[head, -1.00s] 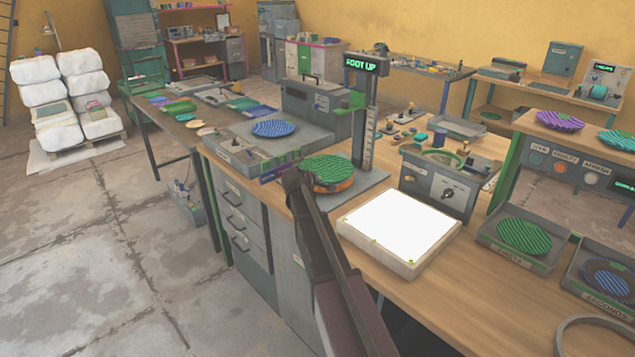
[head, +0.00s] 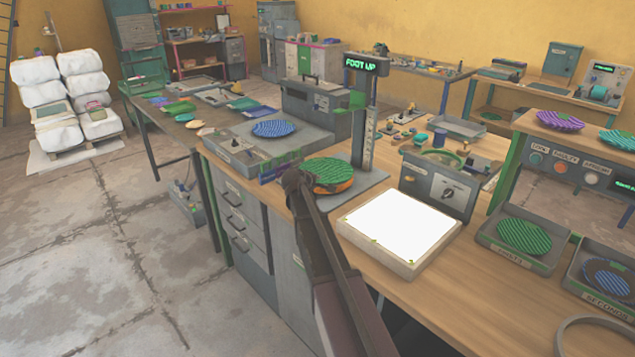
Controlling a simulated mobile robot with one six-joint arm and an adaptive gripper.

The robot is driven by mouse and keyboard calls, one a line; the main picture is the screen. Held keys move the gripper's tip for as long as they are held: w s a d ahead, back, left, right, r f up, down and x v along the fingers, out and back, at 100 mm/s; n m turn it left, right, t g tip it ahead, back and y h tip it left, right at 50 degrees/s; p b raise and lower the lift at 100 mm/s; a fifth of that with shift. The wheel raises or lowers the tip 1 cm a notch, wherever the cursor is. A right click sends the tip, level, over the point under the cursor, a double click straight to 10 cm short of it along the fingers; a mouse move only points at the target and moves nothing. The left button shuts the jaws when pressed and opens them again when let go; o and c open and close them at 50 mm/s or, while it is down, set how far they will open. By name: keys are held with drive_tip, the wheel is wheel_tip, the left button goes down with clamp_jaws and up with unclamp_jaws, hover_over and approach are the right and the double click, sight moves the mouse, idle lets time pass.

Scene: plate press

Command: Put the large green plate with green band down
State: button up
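A green ribbed plate (head: 329,169) is at the post with the "FOOT UP" display (head: 366,64), over an orange round part (head: 337,187). I cannot tell whether the plate rests on it or is held just above it. The end of my arm with my gripper (head: 301,183) is at the plate's near left edge. The fingers are hidden or too small to make out, so their grip does not show. Another green ribbed plate (head: 524,237) lies in a labelled tray (head: 493,238) at the right.
A bright white lit panel (head: 392,224) lies right of my arm, with a grey dial box (head: 438,182) behind it. A blue plate (head: 273,128) sits on a grey unit at the left. A tray marked SECONDS (head: 603,299) holds a dark blue plate.

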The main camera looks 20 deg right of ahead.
drive_tip(key=p+v, duration=0.6)
drive_tip(key=v, duration=0.6)
drive_tip(key=shift+r, duration=0.15)
idle(0.3)
drive_tip(key=s+a+f+m+g+y, duration=0.2)
drive_tip(key=s+a+f+m+y, duration=0.1)
drive_tip(key=s, duration=0.6)
drive_tip(key=s+a+f+m+g+y, duration=0.2)
drive_tip(key=s+a, duration=0.4)
drive_tip(key=s, duration=0.4)
drive_tip(key=s+a+f+m+g+y, duration=0.3)
drive_tip(key=s+a+f+g+y, duration=0.1)
drive_tip(key=s, duration=0.6)
drive_tip(key=shift+a+m, duration=0.3)
drive_tip(key=shift+a, duration=0.15)
drive_tip(key=shift+r+p, duration=0.35)
drive_tip(key=shift+p, duration=0.1)
